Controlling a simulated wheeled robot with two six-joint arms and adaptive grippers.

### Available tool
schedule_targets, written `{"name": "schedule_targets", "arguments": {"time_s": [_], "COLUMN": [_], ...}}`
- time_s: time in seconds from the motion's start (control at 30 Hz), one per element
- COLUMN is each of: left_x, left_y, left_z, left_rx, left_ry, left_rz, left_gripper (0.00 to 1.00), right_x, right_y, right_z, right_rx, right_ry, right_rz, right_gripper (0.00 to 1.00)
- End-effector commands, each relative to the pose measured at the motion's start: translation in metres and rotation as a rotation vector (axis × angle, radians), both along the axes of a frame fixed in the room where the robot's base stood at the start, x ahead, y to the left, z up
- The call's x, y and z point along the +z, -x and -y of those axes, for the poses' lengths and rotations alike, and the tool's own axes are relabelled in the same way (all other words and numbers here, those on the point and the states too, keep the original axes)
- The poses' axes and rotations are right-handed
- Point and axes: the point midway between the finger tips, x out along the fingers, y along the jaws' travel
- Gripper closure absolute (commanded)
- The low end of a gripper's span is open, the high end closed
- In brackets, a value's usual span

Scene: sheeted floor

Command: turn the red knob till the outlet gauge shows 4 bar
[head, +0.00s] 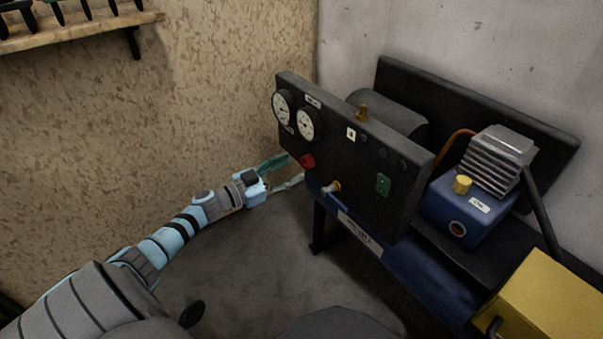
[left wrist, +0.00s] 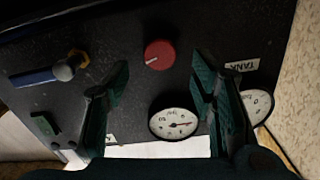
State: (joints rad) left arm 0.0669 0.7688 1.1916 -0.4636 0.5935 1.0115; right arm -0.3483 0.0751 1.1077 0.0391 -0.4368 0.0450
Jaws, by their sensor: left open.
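The red knob (head: 308,161) sits low on the front of a dark panel (head: 380,160). In the left wrist view the round red knob (left wrist: 160,54) shows whole, with a pale mark on its face. The gauge nearer the knob (head: 306,124) also shows in the left wrist view (left wrist: 173,123) with a red needle; I cannot read its value surely. A second gauge (head: 283,107) beside it has a TANK label (left wrist: 242,65) near it. My left gripper (head: 294,168) is open, its fingers apart on both sides of the knob in the left wrist view, not closed on it. My right gripper is not in view.
A chipboard wall stands left; grey floor (head: 270,260) lies open below my arm.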

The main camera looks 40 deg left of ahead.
Motion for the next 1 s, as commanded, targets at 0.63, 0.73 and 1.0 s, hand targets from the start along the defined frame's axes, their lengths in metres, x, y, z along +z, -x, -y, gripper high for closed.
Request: {"name": "schedule_targets", "arguments": {"time_s": [0.63, 0.73, 1.0], "left_x": [-0.001, -0.001, -0.001], "left_y": [-0.048, -0.048, -0.047], "left_z": [0.015, 0.014, 0.014], "left_rx": [0.002, 0.002, 0.002], "left_ry": [0.001, 0.001, -0.003], "left_rz": [-0.003, -0.003, -0.002], "left_gripper": [0.62, 0.78, 0.97], "right_x": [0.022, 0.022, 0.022], "right_y": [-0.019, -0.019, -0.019], "right_z": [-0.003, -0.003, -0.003], "right_rx": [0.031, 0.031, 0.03], "right_ry": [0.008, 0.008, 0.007], "right_rz": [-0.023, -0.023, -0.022], "right_gripper": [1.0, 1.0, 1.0]}}
